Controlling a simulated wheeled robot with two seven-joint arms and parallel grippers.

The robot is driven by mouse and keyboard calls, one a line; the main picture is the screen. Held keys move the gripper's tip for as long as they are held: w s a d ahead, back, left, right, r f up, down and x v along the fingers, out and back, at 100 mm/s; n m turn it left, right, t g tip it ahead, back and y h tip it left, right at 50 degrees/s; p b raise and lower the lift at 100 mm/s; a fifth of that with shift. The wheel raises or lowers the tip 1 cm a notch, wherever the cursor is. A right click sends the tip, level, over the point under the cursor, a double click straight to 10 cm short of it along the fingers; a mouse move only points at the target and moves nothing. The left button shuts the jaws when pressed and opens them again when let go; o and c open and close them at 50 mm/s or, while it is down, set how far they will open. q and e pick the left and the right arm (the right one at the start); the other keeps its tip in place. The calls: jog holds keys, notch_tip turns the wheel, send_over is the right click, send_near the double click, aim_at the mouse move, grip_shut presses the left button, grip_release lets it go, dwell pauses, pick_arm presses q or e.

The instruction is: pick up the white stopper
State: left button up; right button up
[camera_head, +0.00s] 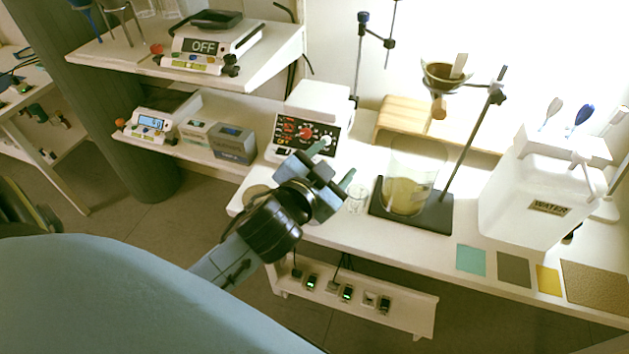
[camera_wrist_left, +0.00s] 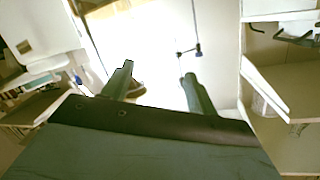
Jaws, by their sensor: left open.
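My left gripper (camera_head: 333,164) is open over the front left part of the white bench (camera_head: 336,230), its two green fingers apart with nothing between them. In the left wrist view the open fingers (camera_wrist_left: 158,78) point toward a bright white area. I cannot pick out the white stopper for sure in either view; it may be hidden or too small to tell. A small clear glass vessel (camera_head: 357,199) stands on the bench just right of the gripper. My right gripper is not in view.
A large beaker (camera_head: 408,180) stands on a dark stand base (camera_head: 434,217) below a funnel (camera_head: 443,76). A white control box with knobs (camera_head: 305,133) is behind the gripper. A white water container (camera_head: 535,195) is at the right. Coloured mats (camera_head: 471,260) lie along the front edge.

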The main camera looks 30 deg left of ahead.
pick_arm(q)
jog(key=w+d+r+m+t+h, duration=0.2)
jog(key=d+r+m+h, duration=0.2)
jog(key=r+m+h, duration=0.15)
jog(key=w+d+r+m+t+h, duration=0.1)
jog(key=d+r+m+t+h, duration=0.3)
jog(key=r, duration=0.3)
jog(key=s+d+f+m+g+h, duration=0.25)
jog(key=d+m+g+h, duration=0.7)
jog(key=m+g, duration=0.85)
jog(key=w+a+f+m+g+y, duration=0.1)
jog(key=a+f+m+g+y, duration=0.1)
jog(key=a+f+m+y, duration=0.55)
jog(key=w+a+f+n+y, duration=0.1)
jog(key=w+a+n+y, duration=0.1)
jog(key=a+y, duration=0.5)
jog(key=w+a+f+n+y, duration=0.15)
jog(key=a+y, duration=0.25)
jog(key=a, duration=0.7)
jog(key=shift+n, duration=0.35)
jog(key=f, duration=0.7)
jog(key=shift+w+d+f, duration=0.2)
jog(key=shift+w, duration=0.15)
jog(key=shift+d+f, duration=0.15)
jog(key=shift+f, duration=2.75)
jog(key=c, duration=1.1)
